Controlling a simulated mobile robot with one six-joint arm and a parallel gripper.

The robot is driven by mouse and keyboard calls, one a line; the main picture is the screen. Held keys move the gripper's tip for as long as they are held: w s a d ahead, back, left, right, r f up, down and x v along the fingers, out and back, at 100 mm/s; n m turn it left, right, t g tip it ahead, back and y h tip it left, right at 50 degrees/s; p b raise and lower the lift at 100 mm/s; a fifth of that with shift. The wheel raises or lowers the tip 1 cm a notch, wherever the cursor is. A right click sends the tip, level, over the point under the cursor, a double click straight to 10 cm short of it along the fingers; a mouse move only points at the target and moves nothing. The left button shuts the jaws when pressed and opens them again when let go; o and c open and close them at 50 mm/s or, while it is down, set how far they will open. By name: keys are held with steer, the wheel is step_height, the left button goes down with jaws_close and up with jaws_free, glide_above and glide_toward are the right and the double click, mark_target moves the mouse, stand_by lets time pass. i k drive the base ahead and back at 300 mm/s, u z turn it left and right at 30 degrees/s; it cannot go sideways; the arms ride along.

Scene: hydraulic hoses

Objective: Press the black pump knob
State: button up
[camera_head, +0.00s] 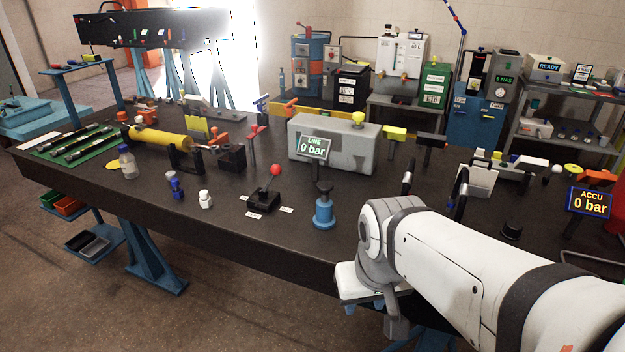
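A black knob (324,187) tops a short blue cylindrical body (323,212) that stands upright near the table's front edge. Another low, round black knob (511,230) sits on the tabletop to the right, behind my arm. I cannot tell from labels which one belongs to the pump. My white arm reaches in from the lower right. My gripper (368,298) is at the arm's end, low by the front edge, right of and nearer than the blue body, and apart from both knobs. Its fingers are too hidden to tell open from shut.
A red-ball lever (275,171) stands left of the blue body. A grey block (340,150) with a "LINE 0 bar" display (312,147) is behind it. An "ACCU 0 bar" display (589,202) is at right. The dark tabletop (385,170) is partly clear between them.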

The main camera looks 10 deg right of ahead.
mark_target(324, 186)
steer(key=i, duration=1)
steer(key=z, duration=0.1)
steer(key=k, duration=0.3)
steer(key=u, duration=0.05)
